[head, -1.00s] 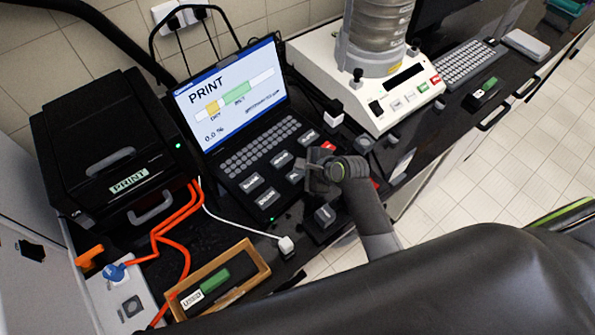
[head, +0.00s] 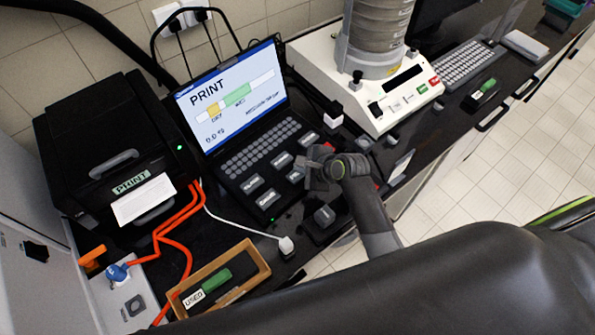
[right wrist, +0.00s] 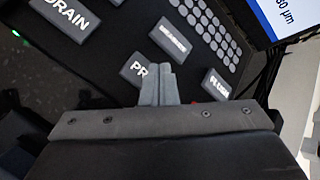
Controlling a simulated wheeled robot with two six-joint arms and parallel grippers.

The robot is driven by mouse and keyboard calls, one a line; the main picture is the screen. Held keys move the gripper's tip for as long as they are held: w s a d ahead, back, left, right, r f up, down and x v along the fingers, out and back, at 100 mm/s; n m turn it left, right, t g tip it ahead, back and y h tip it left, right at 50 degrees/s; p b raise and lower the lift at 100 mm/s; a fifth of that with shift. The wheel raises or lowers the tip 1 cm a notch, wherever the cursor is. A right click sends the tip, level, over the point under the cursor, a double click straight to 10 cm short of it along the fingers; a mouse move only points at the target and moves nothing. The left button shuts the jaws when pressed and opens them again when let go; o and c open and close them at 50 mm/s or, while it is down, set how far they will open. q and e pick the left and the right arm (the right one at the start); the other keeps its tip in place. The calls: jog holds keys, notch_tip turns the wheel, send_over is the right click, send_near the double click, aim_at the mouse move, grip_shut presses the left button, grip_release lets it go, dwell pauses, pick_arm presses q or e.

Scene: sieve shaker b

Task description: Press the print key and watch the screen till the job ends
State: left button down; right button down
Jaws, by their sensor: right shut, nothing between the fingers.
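The console screen (head: 232,97) shows the heading PRINT above a bar with yellow and green parts; its smaller text is too blurred to read surely. In the right wrist view a dark key lettered "PR" (right wrist: 138,75) is partly hidden behind the fingers of my right gripper (right wrist: 158,70). The gripper (head: 311,170) is shut and empty over the front row of keys. I cannot tell whether the tips touch the key. The black printer (head: 105,135) at left has a white sheet (head: 144,199) at its front. My left gripper is not in view.
A sieve shaker (head: 340,75) stands right of the console, with a keyboard (head: 465,62) beyond it. Orange cables (head: 180,220) run beside the printer. A wooden tray (head: 262,268) with a green-handled item labelled USED lies in front.

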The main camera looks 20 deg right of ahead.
aim_at(301, 175)
jog(key=shift+r, duration=2.5)
